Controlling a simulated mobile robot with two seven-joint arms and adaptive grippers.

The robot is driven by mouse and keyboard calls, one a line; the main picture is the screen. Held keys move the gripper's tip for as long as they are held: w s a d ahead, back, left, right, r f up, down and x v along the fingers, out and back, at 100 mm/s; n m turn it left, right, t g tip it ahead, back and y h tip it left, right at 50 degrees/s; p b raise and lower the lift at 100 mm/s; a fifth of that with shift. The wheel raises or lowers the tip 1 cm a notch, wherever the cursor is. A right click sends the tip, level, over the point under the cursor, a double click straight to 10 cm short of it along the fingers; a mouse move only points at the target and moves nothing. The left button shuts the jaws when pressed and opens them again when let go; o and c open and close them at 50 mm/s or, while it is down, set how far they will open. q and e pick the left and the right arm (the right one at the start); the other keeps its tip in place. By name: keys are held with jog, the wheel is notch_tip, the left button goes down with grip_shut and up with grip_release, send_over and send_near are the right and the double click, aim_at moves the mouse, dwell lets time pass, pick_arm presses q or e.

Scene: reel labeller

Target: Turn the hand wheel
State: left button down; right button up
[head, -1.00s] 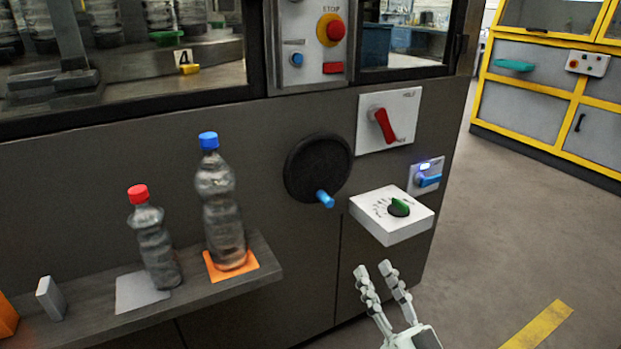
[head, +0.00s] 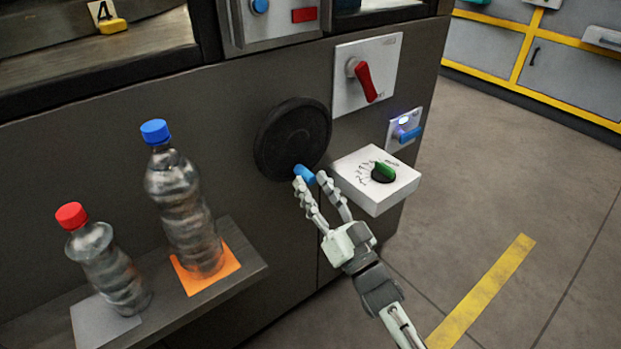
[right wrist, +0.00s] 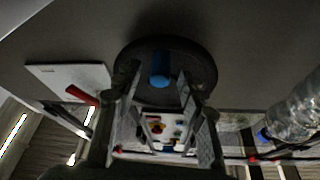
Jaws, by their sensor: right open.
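The hand wheel (head: 291,138) is a black disc on the dark machine front in the head view. Its blue handle (head: 304,174) sticks out near the wheel's lower right edge. My right gripper (head: 311,179) is open at the handle, with a finger on either side of it. In the right wrist view the wheel (right wrist: 196,61) lies ahead, and the blue handle (right wrist: 160,80) shows between the open fingers (right wrist: 158,97). I cannot tell whether the fingers touch the handle. My left gripper is not in view.
Right of the wheel are a red rotary switch (head: 365,82), a white box with a green knob (head: 382,172) and a blue lever (head: 410,134). A blue-capped bottle (head: 183,205) and a red-capped bottle (head: 108,265) stand on a shelf (head: 243,272) at the left.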

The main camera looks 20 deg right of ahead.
jog(key=shift+x, duration=0.85)
grip_shut()
